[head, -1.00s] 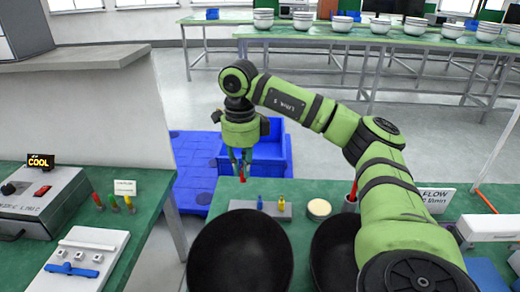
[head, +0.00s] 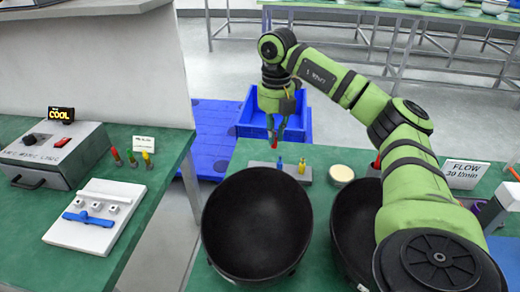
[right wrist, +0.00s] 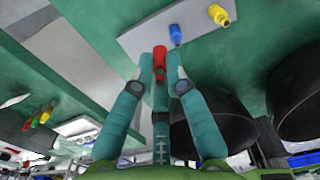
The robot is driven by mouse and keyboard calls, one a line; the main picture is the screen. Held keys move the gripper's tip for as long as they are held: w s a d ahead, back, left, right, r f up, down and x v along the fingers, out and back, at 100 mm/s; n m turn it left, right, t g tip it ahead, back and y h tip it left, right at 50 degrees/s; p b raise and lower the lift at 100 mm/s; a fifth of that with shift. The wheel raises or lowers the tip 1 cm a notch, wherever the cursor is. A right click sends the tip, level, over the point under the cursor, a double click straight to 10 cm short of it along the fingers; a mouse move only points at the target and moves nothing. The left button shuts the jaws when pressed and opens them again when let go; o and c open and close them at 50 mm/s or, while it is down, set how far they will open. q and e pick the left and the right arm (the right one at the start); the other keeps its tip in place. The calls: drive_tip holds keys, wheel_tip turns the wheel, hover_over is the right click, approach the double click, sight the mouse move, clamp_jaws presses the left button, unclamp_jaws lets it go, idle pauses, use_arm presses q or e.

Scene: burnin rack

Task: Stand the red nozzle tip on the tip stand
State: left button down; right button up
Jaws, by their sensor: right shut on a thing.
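My right gripper (head: 276,137) hangs fingers-down and is shut on the red nozzle tip (head: 274,143). The red tip also shows between the fingers in the right wrist view (right wrist: 160,58). The tip stand (head: 260,165) is a low grey bar on the green table. It holds a blue tip (head: 279,163) and a yellow tip (head: 302,166); both show in the right wrist view. The red tip appears above the stand's left part, left of the blue tip; its exact height is unclear. My left gripper is out of view.
Two dark round bowls (head: 257,228) stand close in front of the stand. A pale round disc (head: 341,173) lies right of it. A blue crate (head: 250,120) is behind. On the left table are a COOL box (head: 54,158) and several coloured tips (head: 132,157).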

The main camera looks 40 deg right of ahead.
drive_tip(key=w+a+f, duration=0.2)
drive_tip(key=a, duration=0.1)
drive_tip(key=shift+w+a+f, duration=0.2)
drive_tip(key=shift+a+f, duration=0.1)
drive_tip(key=shift+f, duration=0.05)
drive_tip(key=shift+f+p, duration=0.35)
drive_tip(key=shift+f, duration=1.65)
drive_tip(key=shift+f, duration=0.1)
drive_tip(key=o, duration=0.8)
drive_tip(key=shift+c, duration=0.2)
wheel_tip(320, 180, up, 12)
drive_tip(key=shift+r, duration=0.2)
